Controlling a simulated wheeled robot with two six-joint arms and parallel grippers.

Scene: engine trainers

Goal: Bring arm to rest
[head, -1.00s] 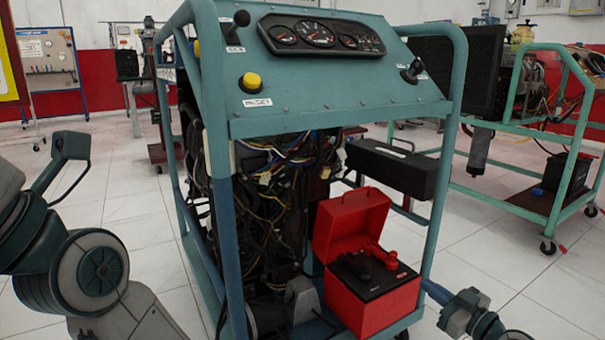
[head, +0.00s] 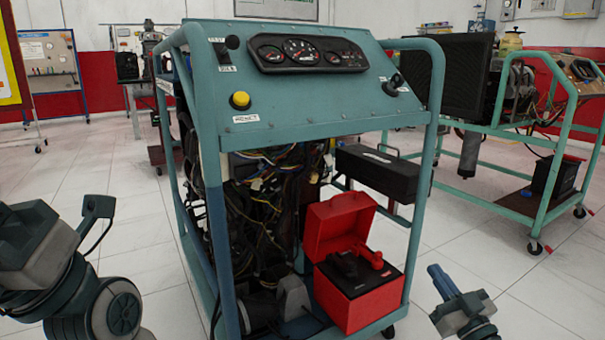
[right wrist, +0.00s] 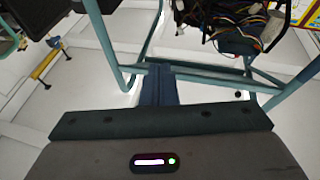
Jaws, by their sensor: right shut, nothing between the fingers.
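My right gripper (head: 435,272) is in the lower right of the head view, beside the teal engine trainer (head: 300,128) and apart from the red box. Its blue fingers are together and empty. In the right wrist view, the shut fingers (right wrist: 159,84) point toward the trainer's lower frame tubes (right wrist: 205,76). My left arm is at the lower left of the head view; its fingers do not show. The trainer carries a gauge panel (head: 310,53), a yellow button (head: 240,100) and an open red box (head: 370,298) with black and red parts inside.
A black case (head: 378,172) sits on the trainer's right side. Another teal trainer (head: 545,190) on casters stands at the right. A display board (head: 48,75) stands at the back left. Pale tiled floor (head: 470,225) between the two trainers is clear.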

